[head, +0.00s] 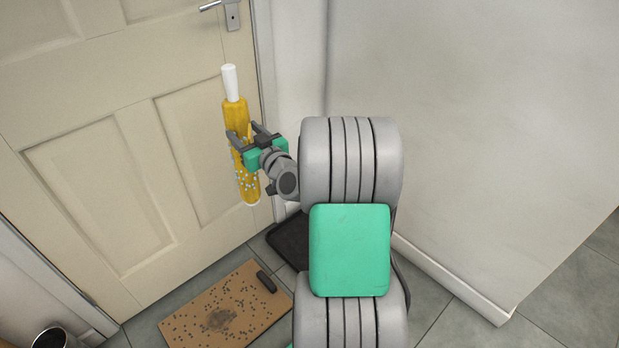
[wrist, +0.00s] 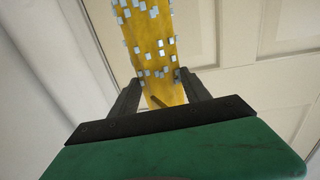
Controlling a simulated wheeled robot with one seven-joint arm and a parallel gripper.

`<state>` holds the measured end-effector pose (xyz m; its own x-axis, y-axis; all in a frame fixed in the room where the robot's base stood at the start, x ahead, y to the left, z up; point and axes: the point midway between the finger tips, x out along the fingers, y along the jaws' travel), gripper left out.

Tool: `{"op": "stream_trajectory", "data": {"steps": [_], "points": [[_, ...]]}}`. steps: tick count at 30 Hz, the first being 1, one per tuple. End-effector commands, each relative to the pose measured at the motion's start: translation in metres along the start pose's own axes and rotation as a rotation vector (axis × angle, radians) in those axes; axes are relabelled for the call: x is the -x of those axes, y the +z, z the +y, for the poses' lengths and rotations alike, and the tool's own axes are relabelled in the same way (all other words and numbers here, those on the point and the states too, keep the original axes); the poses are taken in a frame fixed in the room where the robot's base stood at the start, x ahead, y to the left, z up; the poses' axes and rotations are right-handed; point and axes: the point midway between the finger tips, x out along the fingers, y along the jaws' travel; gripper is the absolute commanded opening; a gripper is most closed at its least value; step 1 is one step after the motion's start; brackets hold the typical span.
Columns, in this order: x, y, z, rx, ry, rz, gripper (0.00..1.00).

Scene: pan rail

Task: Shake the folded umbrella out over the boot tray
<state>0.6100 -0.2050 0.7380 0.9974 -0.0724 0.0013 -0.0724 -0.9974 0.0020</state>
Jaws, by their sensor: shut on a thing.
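The folded umbrella (head: 236,112) is yellow with a white end pointing up. It is held nearly upright in front of the door, with pale drops on its lower part. My gripper (head: 249,137) is shut on its middle. In the wrist view the umbrella (wrist: 154,45) shows pale blue-white drops, and the fingers of my gripper (wrist: 160,88) stand on either side of it. The dark boot tray (head: 288,243) lies on the floor by the wall corner, below and right of the umbrella. My arm hides part of the tray.
A brown doormat (head: 215,308) with dark specks and a stain lies left of the tray, a small dark block (head: 266,281) on its edge. The panelled door (head: 100,150) is close behind the umbrella. A dark round container (head: 52,338) stands at the lower left. A wall (head: 470,130) is at right.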

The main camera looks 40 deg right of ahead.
Motion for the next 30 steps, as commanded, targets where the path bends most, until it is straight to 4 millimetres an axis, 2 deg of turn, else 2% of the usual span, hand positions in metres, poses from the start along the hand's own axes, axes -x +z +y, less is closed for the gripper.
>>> {"op": "stream_trajectory", "data": {"steps": [1, 6, 9, 15, 21, 24, 30], "points": [[-0.008, 0.018, 0.019, -0.004, 0.034, -0.004, 0.0], [-0.028, 0.073, 0.082, -0.003, 0.155, -0.003, 0.0], [-0.034, 0.109, 0.114, -0.002, 0.221, -0.003, 0.0], [-0.034, 0.178, 0.166, -0.002, 0.335, -0.002, 0.0], [-0.025, 0.242, 0.201, -0.001, 0.428, -0.002, 0.0], [-0.019, 0.264, 0.212, -0.001, 0.461, 0.0, 0.0], [-0.013, 0.285, 0.222, -0.001, 0.492, 0.001, 0.0]]}}
